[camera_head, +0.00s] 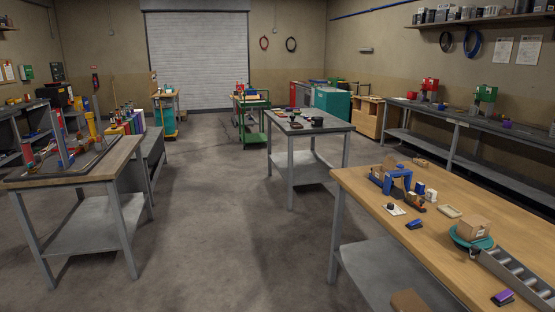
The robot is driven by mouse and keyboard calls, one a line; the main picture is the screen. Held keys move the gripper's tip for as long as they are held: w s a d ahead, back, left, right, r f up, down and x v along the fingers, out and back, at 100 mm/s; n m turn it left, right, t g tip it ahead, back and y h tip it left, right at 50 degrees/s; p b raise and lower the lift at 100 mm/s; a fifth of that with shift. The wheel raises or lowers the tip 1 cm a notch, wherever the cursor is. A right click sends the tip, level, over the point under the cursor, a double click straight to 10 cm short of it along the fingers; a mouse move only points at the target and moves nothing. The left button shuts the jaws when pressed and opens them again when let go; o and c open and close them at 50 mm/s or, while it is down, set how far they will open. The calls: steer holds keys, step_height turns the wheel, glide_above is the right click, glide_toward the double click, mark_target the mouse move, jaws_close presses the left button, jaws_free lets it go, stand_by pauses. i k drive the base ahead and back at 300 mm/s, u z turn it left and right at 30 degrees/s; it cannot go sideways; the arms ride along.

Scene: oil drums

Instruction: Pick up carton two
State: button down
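A small brown carton (473,227) sits on a round teal stand (459,239) on the wooden table at the right. Another brown box-like shape (378,171) shows beside a blue frame (398,182) farther back on the same table. A third brown box (409,301) is partly in view at the bottom edge, low by the table's shelf. I cannot read any label that tells which is carton two. My gripper is not in view.
The wooden table (455,192) also bears a roller track (517,271), a purple-topped block (503,297), a blue item (414,224) and small parts. A grey table (309,129) stands mid-room and a workbench (75,178) at left. The floor (215,220) between them is clear.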

mark_target(468, 234)
steer(key=u, duration=0.45)
steer(key=k, duration=1.35)
steer(key=z, duration=0.1)
steer(key=i, duration=1.85)
steer(key=u, duration=0.55)
